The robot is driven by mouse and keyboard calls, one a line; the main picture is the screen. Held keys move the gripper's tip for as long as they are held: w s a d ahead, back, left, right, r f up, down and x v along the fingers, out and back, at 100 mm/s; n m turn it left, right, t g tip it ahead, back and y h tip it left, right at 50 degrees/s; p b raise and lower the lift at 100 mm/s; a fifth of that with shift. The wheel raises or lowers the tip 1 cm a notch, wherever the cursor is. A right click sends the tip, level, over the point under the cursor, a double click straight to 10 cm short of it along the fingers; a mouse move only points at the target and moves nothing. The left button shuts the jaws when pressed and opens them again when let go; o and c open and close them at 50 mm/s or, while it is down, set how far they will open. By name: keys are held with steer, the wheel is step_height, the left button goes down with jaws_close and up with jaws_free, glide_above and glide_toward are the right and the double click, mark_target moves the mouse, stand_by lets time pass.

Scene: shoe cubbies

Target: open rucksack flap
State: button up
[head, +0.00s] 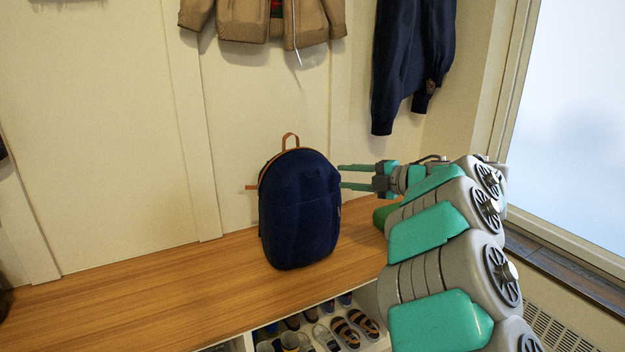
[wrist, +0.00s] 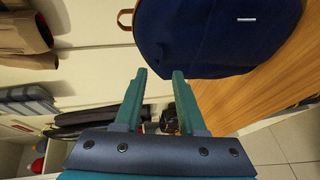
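The rucksack (head: 299,212) is dark blue with brown trim and stands upright on the wooden bench top. Its brown top loop (head: 290,138) points up, and a small brown tab (head: 252,187) sticks out at its left side. The rucksack also fills the upper right of the wrist view (wrist: 205,35), with the loop (wrist: 125,19) at its left. My gripper (head: 340,176) is at the right of the rucksack's upper part, fingers pointing left. In the wrist view, the fingers (wrist: 159,73) are apart with nothing between them. Whether they touch the rucksack is unclear.
The bench (head: 130,297) is bare to the rucksack's left. A green object (head: 382,216) sits on it, partly behind my arm. Shoes (head: 342,328) fill cubbies below. A tan jacket (head: 262,22) and dark jacket (head: 411,60) hang above; a window is at right.

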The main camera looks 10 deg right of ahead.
mark_target(316, 177)
steer(key=x, duration=0.8)
steer(key=shift+s+a+f, duration=0.1)
steer(key=shift+s+a, duration=0.05)
steer(key=shift+s, duration=0.1)
steer(key=shift+c, duration=0.2)
jaws_close()
stand_by(1.0)
